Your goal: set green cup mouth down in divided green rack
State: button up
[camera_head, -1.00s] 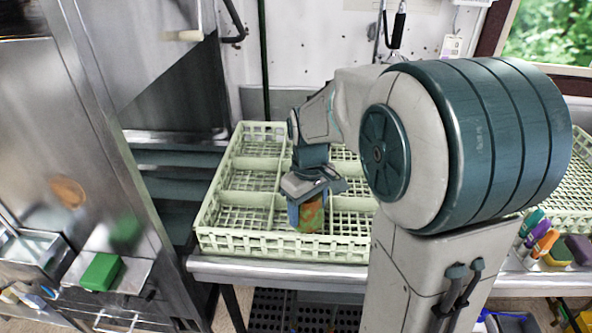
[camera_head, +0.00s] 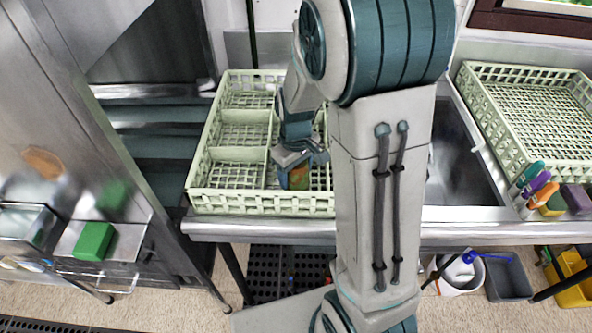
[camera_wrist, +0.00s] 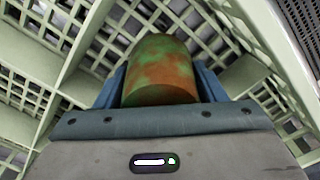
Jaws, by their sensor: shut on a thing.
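The green cup (camera_wrist: 163,68) has brownish-orange patches and sits between the two blue fingers of my gripper (camera_wrist: 160,88) in the wrist view. Its closed, rounded end faces the camera. In the head view the cup (camera_head: 299,177) shows low at the front of the divided pale green rack (camera_head: 262,203), inside a front compartment. My gripper (camera_head: 294,178) is shut on it from above. Rack lattice and divider walls surround the cup in the wrist view. Whether the cup touches the rack floor cannot be told. My arm hides the rack's right part.
A second pale green rack (camera_head: 525,115) without visible dividers stands at the right, beyond a sink (camera_head: 462,160). Coloured bottles and sponges (camera_head: 545,195) lie in front of it. A steel machine with a green block (camera_head: 94,241) is at the left. The rack's left compartments are empty.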

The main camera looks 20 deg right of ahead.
jog(key=shift+f, duration=0.25)
jog(key=shift+f, duration=0.2)
jog(key=o, duration=1)
jog(key=shift+r, duration=0.1)
jog(key=shift+r, duration=0.1)
